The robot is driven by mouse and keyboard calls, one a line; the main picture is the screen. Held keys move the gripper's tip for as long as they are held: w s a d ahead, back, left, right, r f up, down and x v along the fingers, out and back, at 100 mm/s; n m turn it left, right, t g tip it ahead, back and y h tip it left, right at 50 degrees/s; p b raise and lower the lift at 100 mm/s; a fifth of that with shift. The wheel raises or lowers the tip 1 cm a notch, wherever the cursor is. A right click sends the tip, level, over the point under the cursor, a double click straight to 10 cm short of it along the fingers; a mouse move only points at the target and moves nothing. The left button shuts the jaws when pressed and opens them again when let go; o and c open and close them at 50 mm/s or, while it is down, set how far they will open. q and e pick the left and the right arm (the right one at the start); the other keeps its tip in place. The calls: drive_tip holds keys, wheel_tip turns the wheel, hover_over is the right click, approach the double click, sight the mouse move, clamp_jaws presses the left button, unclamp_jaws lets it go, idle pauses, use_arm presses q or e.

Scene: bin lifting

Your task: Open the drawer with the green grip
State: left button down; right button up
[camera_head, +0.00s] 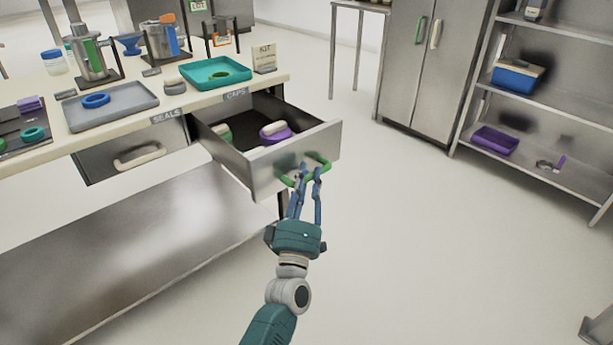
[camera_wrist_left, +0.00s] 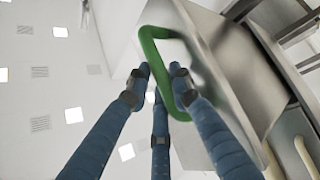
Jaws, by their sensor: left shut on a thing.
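The drawer with the green grip (camera_head: 262,176) stands pulled out from under the bench at the CAPS label, its inside showing. Its green grip (camera_head: 318,177) is a bar handle on the metal front; it also shows in the left wrist view (camera_wrist_left: 149,48). My left gripper (camera_head: 304,177) is at the grip, with its blue fingers closed around the bar; in the left wrist view the fingers (camera_wrist_left: 160,78) lie on both sides of it. A purple and beige item (camera_head: 275,133) and a green item (camera_head: 223,134) lie inside the drawer. My right gripper is not in view.
A shut drawer with a beige grip (camera_head: 139,157) is to the left under the SEALS label. The bench top (camera_head: 180,98) holds trays and several fixtures. A cabinet (camera_head: 425,60) and shelves (camera_head: 540,165) stand at the right. The floor before the drawer is clear.

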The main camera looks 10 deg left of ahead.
use_arm(q)
drive_tip(key=c, duration=1.8)
unclamp_jaws()
drive_tip(key=shift+a+f, duration=0.1)
drive_tip(key=shift+s, duration=0.1)
drive_tip(key=v, duration=1.2)
